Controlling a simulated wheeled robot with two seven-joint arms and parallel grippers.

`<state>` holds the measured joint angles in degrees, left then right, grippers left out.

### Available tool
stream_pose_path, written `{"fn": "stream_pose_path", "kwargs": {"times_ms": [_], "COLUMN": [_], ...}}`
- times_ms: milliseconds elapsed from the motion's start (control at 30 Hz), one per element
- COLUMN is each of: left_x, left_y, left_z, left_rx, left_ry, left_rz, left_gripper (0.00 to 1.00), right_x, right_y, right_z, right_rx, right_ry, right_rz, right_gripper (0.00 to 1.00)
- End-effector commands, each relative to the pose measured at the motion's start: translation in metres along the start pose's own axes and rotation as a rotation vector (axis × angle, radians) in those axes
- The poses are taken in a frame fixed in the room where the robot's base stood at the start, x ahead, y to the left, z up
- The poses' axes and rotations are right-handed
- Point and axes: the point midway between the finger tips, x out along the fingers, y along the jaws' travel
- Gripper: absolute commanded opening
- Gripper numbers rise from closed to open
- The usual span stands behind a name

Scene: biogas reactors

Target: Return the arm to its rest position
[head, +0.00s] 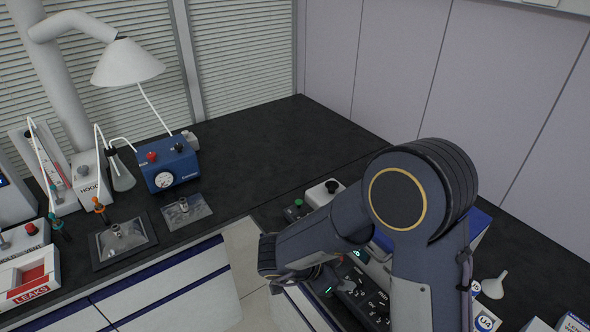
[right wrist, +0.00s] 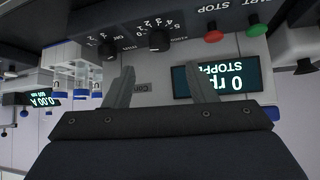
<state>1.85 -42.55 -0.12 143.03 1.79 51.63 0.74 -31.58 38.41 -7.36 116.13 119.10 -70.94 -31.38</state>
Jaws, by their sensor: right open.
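My right arm (head: 412,195) comes in from the lower right of the head view, bent at a large dark rounded joint with a yellow ring. Its forearm reaches left and down over the edge of the right-hand bench. In the right wrist view my right gripper (right wrist: 161,88) is open, its two grey fingers apart with nothing held between them. Beyond the fingers is an instrument panel, seen upside down, with a display (right wrist: 218,80) reading 0 rpm and STOPPED. My left gripper is in neither view.
The corner bench top (head: 270,150) is clear. A blue gauge box (head: 168,166) and a leaks tray (head: 30,278) stand on the left bench. A white funnel (head: 493,285) lies right of my arm. A red button (right wrist: 214,33) and black knobs (right wrist: 159,40) are on the panel.

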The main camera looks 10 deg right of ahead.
Motion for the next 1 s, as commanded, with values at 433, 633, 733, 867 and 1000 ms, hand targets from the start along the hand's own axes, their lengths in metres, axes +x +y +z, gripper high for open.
{"fn": "stream_pose_path", "kwargs": {"times_ms": [433, 633, 733, 867, 1000], "left_x": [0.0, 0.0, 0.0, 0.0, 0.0], "left_y": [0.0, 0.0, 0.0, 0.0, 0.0], "left_z": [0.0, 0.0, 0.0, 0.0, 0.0], "left_rx": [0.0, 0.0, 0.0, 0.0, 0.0], "left_ry": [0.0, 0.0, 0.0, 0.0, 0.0], "left_rz": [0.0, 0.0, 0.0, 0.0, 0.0], "left_gripper": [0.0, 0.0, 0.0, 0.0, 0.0], "right_x": [-0.073, -0.148, -0.157, -0.137, -0.111], "right_y": [-0.09, -0.034, 0.023, 0.094, 0.142], "right_z": [-0.086, -0.111, -0.101, -0.081, -0.071], "right_rx": [0.115, -0.171, -0.404, -0.671, -0.825], "right_ry": [-0.364, -0.504, -0.526, -0.529, -0.524], "right_rz": [-0.847, -1.281, -1.337, -1.25, -1.114], "right_gripper": [0.51, 0.51, 0.51, 0.51, 0.51]}}
